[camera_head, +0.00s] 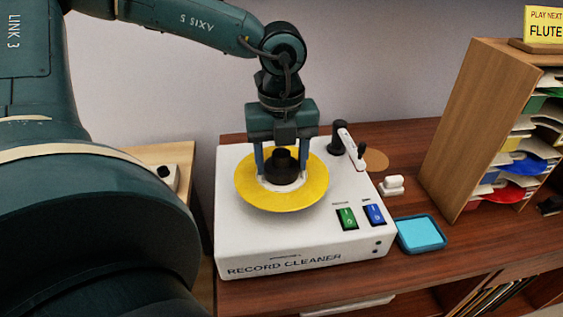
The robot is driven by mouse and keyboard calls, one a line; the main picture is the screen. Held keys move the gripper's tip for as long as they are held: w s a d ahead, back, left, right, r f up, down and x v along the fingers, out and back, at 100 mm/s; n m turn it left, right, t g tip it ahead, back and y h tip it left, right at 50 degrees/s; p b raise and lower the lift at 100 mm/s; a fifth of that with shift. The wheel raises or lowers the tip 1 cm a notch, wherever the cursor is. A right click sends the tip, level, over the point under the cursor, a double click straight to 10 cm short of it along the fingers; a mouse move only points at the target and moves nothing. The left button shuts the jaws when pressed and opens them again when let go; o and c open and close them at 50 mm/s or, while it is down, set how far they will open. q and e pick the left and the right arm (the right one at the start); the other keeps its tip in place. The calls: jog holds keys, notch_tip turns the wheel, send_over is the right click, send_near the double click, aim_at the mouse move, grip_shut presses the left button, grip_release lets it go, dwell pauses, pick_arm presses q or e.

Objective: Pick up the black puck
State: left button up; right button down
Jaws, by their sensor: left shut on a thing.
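The black puck (283,174), a dark disc with a narrower raised knob, is at the middle of the yellow record (256,198). The record lies on top of the white record cleaner (237,235). My left gripper (283,164) points down over the cleaner, with one finger on each side of the puck, and is shut on it. Whether the puck rests on the record or is slightly raised, I cannot tell. The record's white label is mostly hidden under the puck. My right gripper is not in view.
A pivot arm (350,143) stands at the cleaner's back right, close to the record. Green (346,218) and blue (374,214) switches are at its front right. A blue tray (421,234) and a wooden sorter (465,120) stand to the right on the wooden cabinet.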

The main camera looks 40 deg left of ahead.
pick_arm(q)
jog(key=shift+r, duration=0.1)
notch_tip(320, 180, up, 28)
jog(key=p, duration=0.1)
jog(key=shift+p, duration=0.4)
